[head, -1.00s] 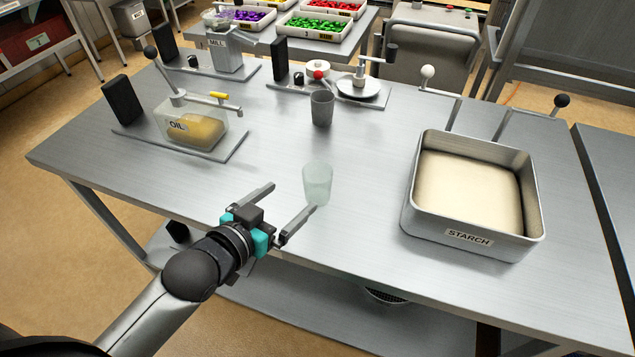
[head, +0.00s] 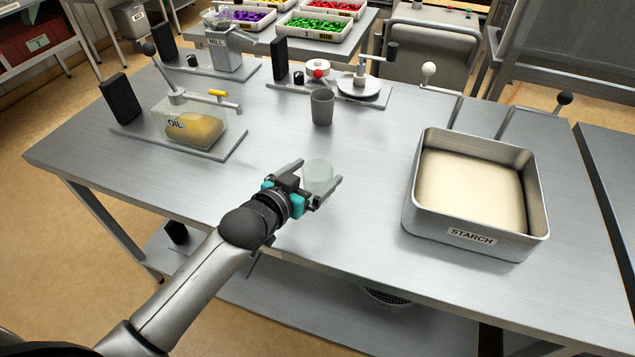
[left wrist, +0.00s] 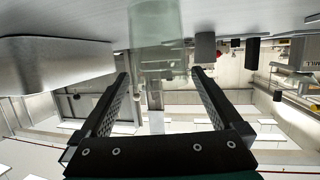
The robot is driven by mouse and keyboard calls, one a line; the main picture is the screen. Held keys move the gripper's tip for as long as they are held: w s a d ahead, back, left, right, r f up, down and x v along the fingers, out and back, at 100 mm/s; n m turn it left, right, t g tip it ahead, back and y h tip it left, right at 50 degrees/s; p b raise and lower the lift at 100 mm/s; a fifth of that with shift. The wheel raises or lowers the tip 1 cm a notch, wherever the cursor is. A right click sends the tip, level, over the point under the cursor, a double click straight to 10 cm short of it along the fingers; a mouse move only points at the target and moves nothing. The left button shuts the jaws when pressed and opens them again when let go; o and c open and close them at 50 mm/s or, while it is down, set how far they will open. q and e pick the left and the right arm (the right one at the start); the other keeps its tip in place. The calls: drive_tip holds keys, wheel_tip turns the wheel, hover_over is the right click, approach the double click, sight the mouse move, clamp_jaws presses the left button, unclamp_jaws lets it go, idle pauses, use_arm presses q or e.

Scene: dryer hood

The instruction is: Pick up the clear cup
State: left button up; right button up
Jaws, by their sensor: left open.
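The clear cup (head: 318,174) stands upright on the steel table (head: 270,148) near its front middle. My left gripper (head: 319,172) is open, with one finger on each side of the cup. In the left wrist view the cup (left wrist: 157,38) shows between and beyond the fingertips of my left gripper (left wrist: 160,75). I cannot tell if either finger touches it. The lower part of the cup is partly hidden by the gripper in the head view. My right gripper is not in view.
A grey cup (head: 322,107) stands behind the clear cup. The starch tray (head: 472,240) is to the right. The oil container (head: 190,122) on its base is at the left. A mill (head: 226,50) and a round-plate device (head: 358,86) stand at the back. The table around the clear cup is free.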

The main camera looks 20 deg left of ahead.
sight(325, 167)
use_arm(q)
drive_tip(key=shift+f+b+x, duration=0.1)
drive_tip(key=shift+b+x, duration=0.15)
drive_tip(key=shift+x, duration=0.95)
drive_tip(key=shift+f+b+x, duration=0.15)
drive_tip(key=shift+b+x, duration=0.1)
drive_tip(key=shift+x, duration=0.95)
drive_tip(key=shift+s, duration=0.1)
drive_tip(key=c, duration=1.1)
drive_tip(key=shift+r, duration=0.1)
drive_tip(key=shift+c, duration=0.2)
